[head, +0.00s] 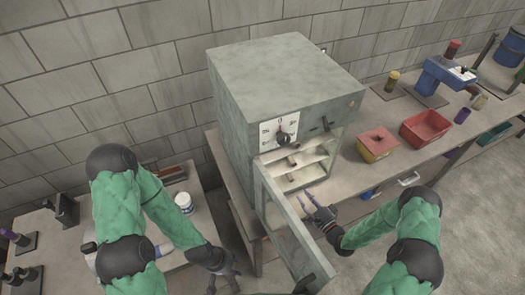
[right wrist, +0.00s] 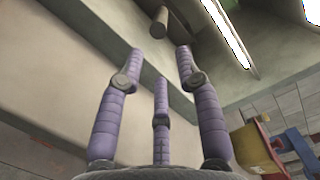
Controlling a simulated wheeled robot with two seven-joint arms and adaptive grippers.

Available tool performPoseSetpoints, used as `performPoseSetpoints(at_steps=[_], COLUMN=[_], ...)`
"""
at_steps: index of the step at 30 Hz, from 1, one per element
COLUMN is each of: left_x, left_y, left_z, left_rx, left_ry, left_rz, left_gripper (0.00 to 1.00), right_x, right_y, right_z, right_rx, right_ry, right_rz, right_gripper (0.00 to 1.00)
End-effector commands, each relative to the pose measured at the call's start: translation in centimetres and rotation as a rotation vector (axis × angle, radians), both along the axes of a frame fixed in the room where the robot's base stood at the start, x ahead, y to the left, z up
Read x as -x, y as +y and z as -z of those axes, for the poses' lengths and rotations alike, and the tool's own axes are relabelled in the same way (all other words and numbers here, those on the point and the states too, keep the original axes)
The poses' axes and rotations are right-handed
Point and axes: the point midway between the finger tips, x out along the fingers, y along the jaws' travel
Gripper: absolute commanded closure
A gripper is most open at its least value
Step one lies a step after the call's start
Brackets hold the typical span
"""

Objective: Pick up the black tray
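I cannot clearly make out a black tray. The grey cabinet oven (head: 285,75) has its door (head: 290,225) swung open toward me, showing pale shelves (head: 300,165) inside with small dark rod-like parts (head: 292,161) at their front. My right gripper (head: 309,200) is in front of the lower opening, right of the door, its fingers pointing toward the cabinet. In the right wrist view its purple fingers (right wrist: 160,80) are spread with nothing between them. My left gripper (head: 224,284) hangs low left of the door, and its fingers are too small to read.
The open door stands between my two grippers. On the bench to the right are a red-and-yellow box (head: 377,145), a red bin (head: 426,128) and a blue machine (head: 440,75). A white jar (head: 184,201) stands on the left table. A grey block wall closes the back.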

Motion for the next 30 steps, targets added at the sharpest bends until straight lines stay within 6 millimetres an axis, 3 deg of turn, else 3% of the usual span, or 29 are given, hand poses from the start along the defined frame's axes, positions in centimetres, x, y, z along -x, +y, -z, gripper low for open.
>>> performPoseSetpoints(at_steps=[9,30], left_x=[0.1,0.0], left_y=[0.0,0.0], left_z=[-0.2,-0.4], left_rx=[0.0,0.0], left_ry=[0.002,0.001], left_rz=[0.002,0.0], left_gripper=[0.6,0.6], right_x=[-3.6,-9.2], right_y=[2.2,5.2], right_z=[-0.1,-0.1], right_rx=[0.001,0.002], right_ry=[-0.002,-0.001], right_rz=[-0.004,-0.001], right_gripper=[0.65,0.65])
